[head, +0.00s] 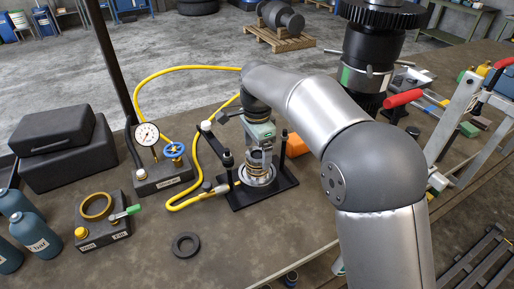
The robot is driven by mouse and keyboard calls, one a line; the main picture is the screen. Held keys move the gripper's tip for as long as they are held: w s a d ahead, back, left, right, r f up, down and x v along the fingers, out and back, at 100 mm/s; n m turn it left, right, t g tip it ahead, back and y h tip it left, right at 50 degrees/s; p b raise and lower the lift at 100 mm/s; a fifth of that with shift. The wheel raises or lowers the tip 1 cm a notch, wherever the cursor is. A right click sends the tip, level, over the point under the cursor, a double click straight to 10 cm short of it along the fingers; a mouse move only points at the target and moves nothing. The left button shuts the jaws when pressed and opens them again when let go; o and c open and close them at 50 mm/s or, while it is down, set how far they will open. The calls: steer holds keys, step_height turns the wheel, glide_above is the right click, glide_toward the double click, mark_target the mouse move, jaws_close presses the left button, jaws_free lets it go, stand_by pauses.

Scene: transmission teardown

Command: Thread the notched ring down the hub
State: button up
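A metal hub (257,178) stands upright on a black base plate (283,183) in the middle of the bench. My arm comes in from the right, and my gripper (259,150) points down directly over the hub. The fingers are small and merge with the metal parts, so I cannot tell whether they are open or shut, or whether they hold a ring. A dark flat ring (185,255) lies on the bench at the front left of the base plate. A notch on it is too small to make out.
Left are a pressure gauge (147,134) with a blue valve, a yellow hose (182,70), a block with a brass ring (97,206), blue bottles (27,232) and a black case (59,162). A red-handled press (455,115) stands right. The front bench is mostly clear.

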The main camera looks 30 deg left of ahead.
step_height(320, 180, up, 24)
steer(key=p, duration=0.6)
steer(key=shift+r+p, duration=0.2)
steer(key=shift+p, duration=0.1)
stand_by(0.6)
